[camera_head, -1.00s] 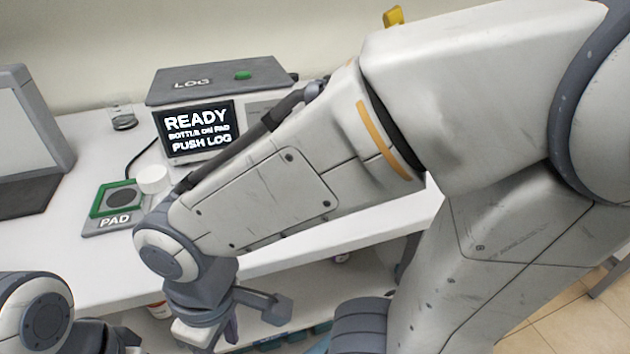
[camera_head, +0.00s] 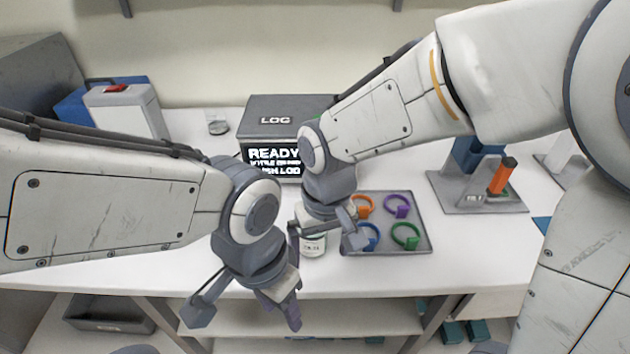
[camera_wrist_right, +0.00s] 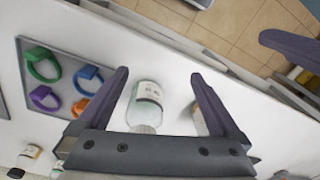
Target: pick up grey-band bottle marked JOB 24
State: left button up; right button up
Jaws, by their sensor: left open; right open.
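A small pale bottle with a white label (camera_head: 313,246) stands near the table's front edge, partly hidden by my right gripper (camera_head: 325,239). In the right wrist view the bottle (camera_wrist_right: 148,98) lies between the two open fingers of my right gripper (camera_wrist_right: 158,80), with space on both sides. The label print is too small to read, and I cannot tell the band's colour. My left gripper (camera_head: 246,314) is open and empty, in front of the table edge and left of the bottle.
A grey tray (camera_head: 420,246) with orange, purple, blue and green rings lies right of the bottle. The LOG box (camera_head: 283,108) with its READY screen stands behind. A stand with an orange-handled part (camera_head: 502,176) is at the right. In the wrist view, another small bottle (camera_wrist_right: 31,154) is at lower left.

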jog(key=w+r+m+p, duration=0.1)
jog(key=w+r+p, duration=0.1)
jog(key=r+p, duration=0.1)
jog(key=w+r+p, duration=0.2)
jog(key=w+p, duration=0.1)
jog(key=p, duration=0.1)
jog(key=w+a+r+m+p, duration=0.1)
jog(key=w+r+p, duration=0.2)
jog(key=shift+w+r+m, duration=0.2)
jog(key=shift+r+m, duration=0.1)
jog(key=shift+r, duration=0.05)
jog(key=shift+w+p, duration=0.3)
jog(key=shift+p, duration=0.1)
jog(key=shift+w+f, duration=0.1)
jog(key=shift+f, duration=0.15)
notch_tip(320, 180, down, 5)
jog(key=shift+r+p, duration=0.2)
jog(key=shift+p, duration=0.35)
jog(key=f+p, duration=0.1)
jog(key=f, duration=0.1)
jog(key=f+p, duration=0.1)
jog(key=f, duration=0.1)
jog(key=shift+w+a, duration=0.15)
jog(key=shift+a, duration=0.05)
jog(key=shift+f, duration=0.8)
pick_arm(q)
notch_tip(320, 180, up, 17)
pick_arm(e)
jog(key=shift+r, duration=0.1)
grip_shut()
